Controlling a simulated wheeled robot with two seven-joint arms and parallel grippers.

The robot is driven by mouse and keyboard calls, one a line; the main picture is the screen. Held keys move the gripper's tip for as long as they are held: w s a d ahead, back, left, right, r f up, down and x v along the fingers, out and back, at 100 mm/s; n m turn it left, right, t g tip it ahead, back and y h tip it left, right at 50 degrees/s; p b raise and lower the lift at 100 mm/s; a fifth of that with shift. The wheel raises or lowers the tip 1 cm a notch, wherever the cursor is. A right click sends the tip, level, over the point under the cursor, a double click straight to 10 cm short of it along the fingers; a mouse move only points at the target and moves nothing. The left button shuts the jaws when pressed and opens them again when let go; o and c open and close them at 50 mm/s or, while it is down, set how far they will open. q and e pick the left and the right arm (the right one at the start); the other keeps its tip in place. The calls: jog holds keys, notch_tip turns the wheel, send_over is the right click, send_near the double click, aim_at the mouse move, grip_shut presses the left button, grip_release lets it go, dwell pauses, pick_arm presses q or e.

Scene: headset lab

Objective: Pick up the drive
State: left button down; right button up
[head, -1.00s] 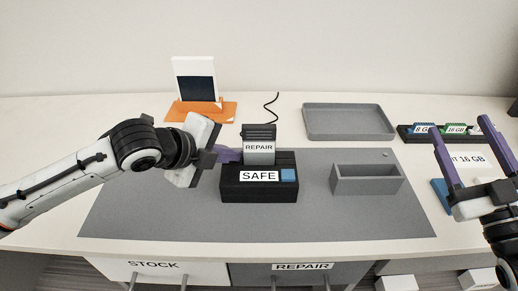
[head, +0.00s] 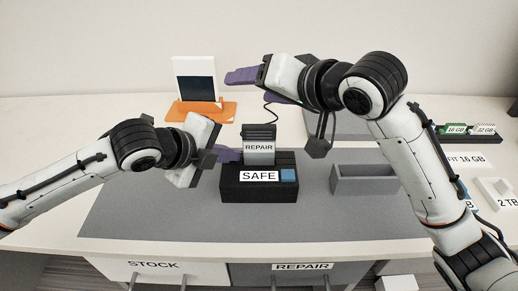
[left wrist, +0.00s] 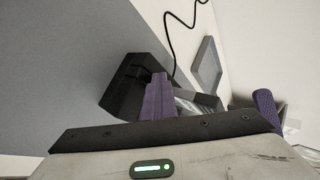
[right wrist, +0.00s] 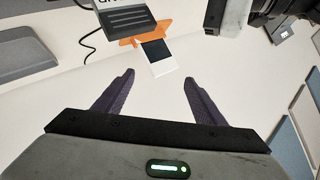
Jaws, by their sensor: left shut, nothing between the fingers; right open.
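A white item (head: 498,188) lies beside a 2 TB label at the far right. My left gripper (head: 229,155) is shut and empty, just left of the grey block; contact is unclear. Its purple fingers (left wrist: 158,95) overlap the black box in the left wrist view. My right gripper (head: 252,87) is open and empty, raised above the back of the table. The grey block's top (right wrist: 128,18) shows in the right wrist view.
An orange stand (head: 228,108) with a white-framed panel (head: 195,80) stands at the back left. A grey open bin (head: 350,182) is right of the box. My right arm partly hides a tray behind it. The mat's front left is clear.

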jog(key=s+a+r+g+h, duration=0.1)
jog(key=s+a+g+h, duration=0.1)
jog(key=s+a, duration=0.2)
jog(key=g+h, duration=0.2)
jog(key=h, duration=0.4)
send_near(259, 137)
jog(key=x, duration=0.5)
jog(key=shift+s+a+f, duration=0.1)
jog(key=shift+f, duration=0.3)
jog(key=shift+w+x, duration=0.25)
jog(key=shift+x, duration=2.7)
jog(key=shift+r, duration=0.15)
jog(key=shift+c, duration=0.4)
jog(key=c, duration=0.8)
